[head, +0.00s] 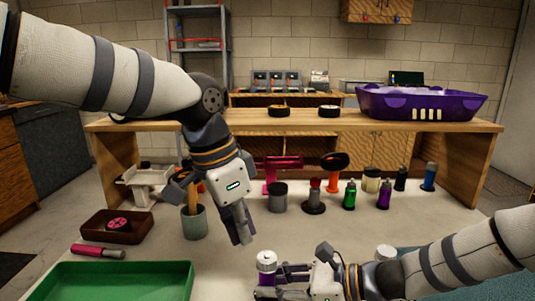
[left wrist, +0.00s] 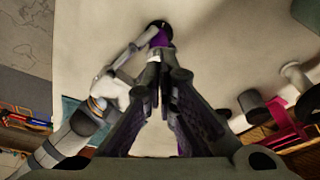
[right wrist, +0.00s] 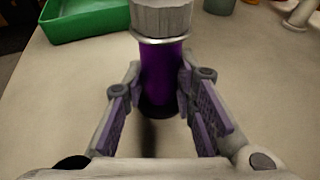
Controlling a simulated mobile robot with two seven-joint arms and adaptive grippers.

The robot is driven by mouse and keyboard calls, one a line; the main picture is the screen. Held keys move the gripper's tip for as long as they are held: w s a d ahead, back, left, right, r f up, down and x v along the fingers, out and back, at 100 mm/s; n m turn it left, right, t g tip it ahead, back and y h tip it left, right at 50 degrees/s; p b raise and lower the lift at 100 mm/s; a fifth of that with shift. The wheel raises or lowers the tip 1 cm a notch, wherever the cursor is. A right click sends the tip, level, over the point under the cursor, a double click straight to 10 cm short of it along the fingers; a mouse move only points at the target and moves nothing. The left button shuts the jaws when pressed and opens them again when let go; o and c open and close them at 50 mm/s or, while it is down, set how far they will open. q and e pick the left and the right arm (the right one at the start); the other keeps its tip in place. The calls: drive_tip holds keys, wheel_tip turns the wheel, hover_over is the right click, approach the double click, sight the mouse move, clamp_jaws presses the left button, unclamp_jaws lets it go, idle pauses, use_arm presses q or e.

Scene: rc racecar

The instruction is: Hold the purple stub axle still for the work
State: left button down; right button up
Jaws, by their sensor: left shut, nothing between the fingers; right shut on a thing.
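The purple stub axle (right wrist: 162,75) stands upright between the fingers of my right gripper (right wrist: 158,92), which is shut on its purple body. Its grey ribbed top (right wrist: 161,18) rises above the fingers. In the head view its pale top (head: 266,261) shows at the bottom centre, with my right gripper (head: 283,276) at its right side. My left gripper (head: 243,238) is shut and empty, pointing down above the table, behind and left of the axle. In the left wrist view, a purple part (left wrist: 160,39) at my right gripper shows beyond the closed left fingers (left wrist: 160,92).
A green tray (head: 120,266) lies at the front left, with a pink-handled tool (head: 97,250) and a brown tray (head: 117,222) behind it. A grey-green cup (head: 195,221) stands left of my left gripper. Several bottles and jars stand at the back right.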

sight(267, 261)
drive_tip(key=shift+s+f, duration=0.1)
drive_tip(key=shift+f, duration=0.25)
use_arm(q)
drive_tip(key=a+x, duration=0.1)
drive_tip(key=x, duration=0.5)
drive_tip(key=shift+s+d+f, duration=0.2)
drive_tip(key=shift+s+d, duration=0.1)
drive_tip(key=shift+s, duration=0.15)
drive_tip(key=shift+d+f, duration=0.1)
drive_tip(key=shift+w, duration=0.25)
use_arm(e)
drive_tip(key=shift+s, duration=0.1)
idle(0.3)
idle(0.4)
